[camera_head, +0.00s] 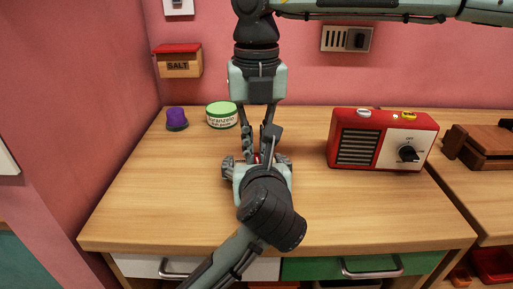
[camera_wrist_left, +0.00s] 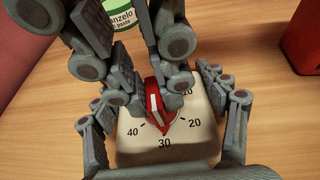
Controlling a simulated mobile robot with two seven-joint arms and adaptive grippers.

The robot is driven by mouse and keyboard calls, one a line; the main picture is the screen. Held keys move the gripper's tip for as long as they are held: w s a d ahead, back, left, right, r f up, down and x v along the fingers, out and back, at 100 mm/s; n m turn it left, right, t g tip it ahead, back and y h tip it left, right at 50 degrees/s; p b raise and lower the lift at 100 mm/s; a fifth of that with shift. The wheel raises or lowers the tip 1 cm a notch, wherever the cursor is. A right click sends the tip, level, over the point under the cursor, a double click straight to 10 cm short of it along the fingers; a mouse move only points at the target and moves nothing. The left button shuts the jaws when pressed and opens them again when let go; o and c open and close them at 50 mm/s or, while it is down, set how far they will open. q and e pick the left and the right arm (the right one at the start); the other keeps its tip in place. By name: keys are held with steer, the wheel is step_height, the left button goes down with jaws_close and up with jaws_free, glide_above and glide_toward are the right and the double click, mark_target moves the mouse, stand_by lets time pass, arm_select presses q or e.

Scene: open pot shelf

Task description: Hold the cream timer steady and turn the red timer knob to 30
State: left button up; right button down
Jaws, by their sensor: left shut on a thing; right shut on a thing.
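The cream timer (camera_wrist_left: 190,149) sits on the wooden counter, its dial facing up in the left wrist view. Its printed marks 40, 30, 20 and 10 show. The red knob (camera_wrist_left: 160,108) is in the dial's middle, its tapered end pointing close to 30. My left gripper (camera_head: 257,168) is shut on the timer, one finger on each side. My right gripper (camera_head: 258,146) reaches down from above and is shut on the red knob; its fingers also show in the left wrist view (camera_wrist_left: 159,88). In the head view the grippers hide nearly all of the timer.
A green-lidded jar (camera_head: 222,115) and a purple-topped item (camera_head: 177,119) stand at the back left. A red radio (camera_head: 382,139) stands to the right, with a wooden piece (camera_head: 480,145) beyond it. The counter (camera_head: 150,205) is clear at the front left.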

mark_target(256, 156)
steer(key=shift+m, duration=0.3)
steer(key=c, duration=1.6)
jaws_free()
steer(key=shift+r, duration=0.1)
step_height(256, 156, up, 12)
steer(key=shift+f, duration=0.1)
arm_select(q)
steer(key=o, duration=1.4)
